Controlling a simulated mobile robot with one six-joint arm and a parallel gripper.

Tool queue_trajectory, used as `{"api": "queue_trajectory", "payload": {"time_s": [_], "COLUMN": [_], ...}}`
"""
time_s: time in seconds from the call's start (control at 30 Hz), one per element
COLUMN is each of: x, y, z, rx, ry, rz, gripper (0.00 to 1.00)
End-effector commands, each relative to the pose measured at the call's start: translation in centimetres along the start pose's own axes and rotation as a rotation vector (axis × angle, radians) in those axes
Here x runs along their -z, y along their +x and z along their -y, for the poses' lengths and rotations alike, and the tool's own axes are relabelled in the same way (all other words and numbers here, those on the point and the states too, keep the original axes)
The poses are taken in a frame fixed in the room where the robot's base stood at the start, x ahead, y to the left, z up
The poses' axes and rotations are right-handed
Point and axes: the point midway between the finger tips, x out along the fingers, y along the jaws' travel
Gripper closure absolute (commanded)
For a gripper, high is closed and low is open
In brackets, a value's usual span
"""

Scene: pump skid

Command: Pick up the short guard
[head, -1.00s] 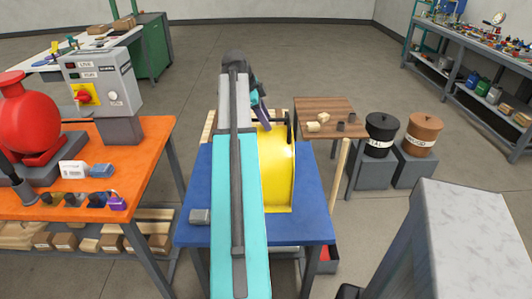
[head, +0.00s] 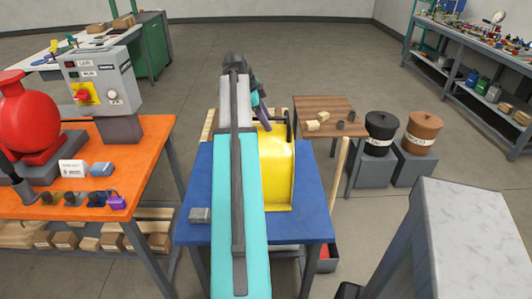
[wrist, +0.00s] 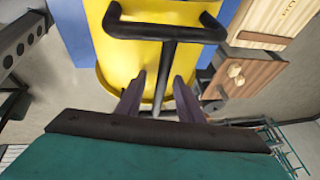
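A yellow curved guard (head: 280,172) stands on the blue table, partly hidden behind my arm; I take it for the short guard. It has a dark handle, which shows in the wrist view as a crossbar with a stem (wrist: 166,32) over the yellow guard (wrist: 112,78). My gripper (wrist: 158,82) has two purple fingers spread apart, one on each side of the stem, with gaps visible. It looks open, and I see no contact with the handle. In the head view my gripper (head: 262,113) is at the guard's upper far end, mostly hidden by my arm.
The blue table (head: 312,218) carries a small grey block (head: 200,215). An orange table (head: 140,150) with a red pump (head: 28,120) and a switch box (head: 105,80) stands left. A small wooden table (head: 325,104) with blocks stands behind right, beside two lidded bins.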

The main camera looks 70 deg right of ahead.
Motion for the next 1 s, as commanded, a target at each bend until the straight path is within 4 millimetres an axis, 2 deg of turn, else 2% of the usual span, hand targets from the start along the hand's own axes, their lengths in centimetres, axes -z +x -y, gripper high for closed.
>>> {"api": "queue_trajectory", "payload": {"time_s": [0.67,0.87,1.0], "x": [-0.14,-0.18,-0.23], "y": [0.35,0.34,0.33], "z": [-0.07,-0.06,-0.06], "rx": [0.0,0.0,0.0], "ry": [0.0,0.0,-0.001], "rz": [0.0,0.0,0.0], "gripper": [0.66,0.98,1.0]}}
